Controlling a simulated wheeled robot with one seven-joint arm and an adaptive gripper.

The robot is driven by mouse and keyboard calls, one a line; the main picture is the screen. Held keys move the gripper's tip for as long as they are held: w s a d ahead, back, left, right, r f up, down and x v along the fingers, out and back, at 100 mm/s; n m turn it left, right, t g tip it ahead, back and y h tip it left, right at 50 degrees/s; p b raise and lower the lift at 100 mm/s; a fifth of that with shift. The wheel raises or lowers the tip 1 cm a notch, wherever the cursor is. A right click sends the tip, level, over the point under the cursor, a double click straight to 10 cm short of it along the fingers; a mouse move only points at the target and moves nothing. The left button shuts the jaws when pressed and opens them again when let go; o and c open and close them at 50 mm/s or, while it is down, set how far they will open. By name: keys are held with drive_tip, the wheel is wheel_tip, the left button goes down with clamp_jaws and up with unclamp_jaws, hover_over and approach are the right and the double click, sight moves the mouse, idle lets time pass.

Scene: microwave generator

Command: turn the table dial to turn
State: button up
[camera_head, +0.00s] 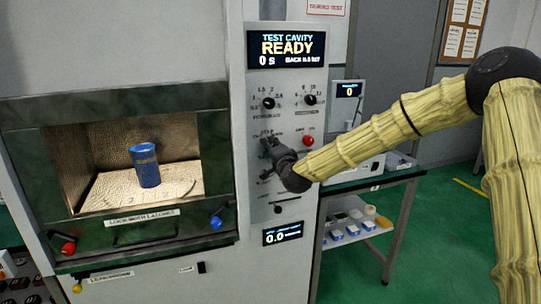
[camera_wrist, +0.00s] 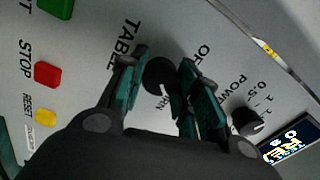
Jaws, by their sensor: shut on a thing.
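The table dial (camera_wrist: 159,74) is a dark round knob on the grey control panel, under the word TABLE in the wrist view. The words beside it are partly covered: one begins OF and another ends RN. A small pale mark shows on the knob, but I cannot tell for sure which word it points to. My gripper (camera_wrist: 164,88) has one finger on each side of the dial and is shut on it. In the head view, my gripper (camera_head: 272,150) is at the panel's middle and hides the dial.
In the wrist view, a power knob (camera_wrist: 247,121) sits right of my fingers, and green, red (camera_wrist: 47,74) and yellow buttons lie left. A display (camera_head: 286,47) reads READY, and a cart (camera_head: 375,185) stands right.

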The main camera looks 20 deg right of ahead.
drive_tip(key=shift+m+b, duration=0.4)
drive_tip(key=shift+m, duration=0.2)
drive_tip(key=o, duration=1.1)
drive_tip(key=shift+d, duration=0.15)
drive_tip(key=shift+c, duration=0.2)
drive_tip(key=shift+s, duration=0.1)
drive_tip(key=s, duration=1.1)
drive_tip(key=shift+s+d, duration=0.2)
drive_tip(key=shift+s, duration=0.2)
drive_tip(key=shift+f, duration=0.1)
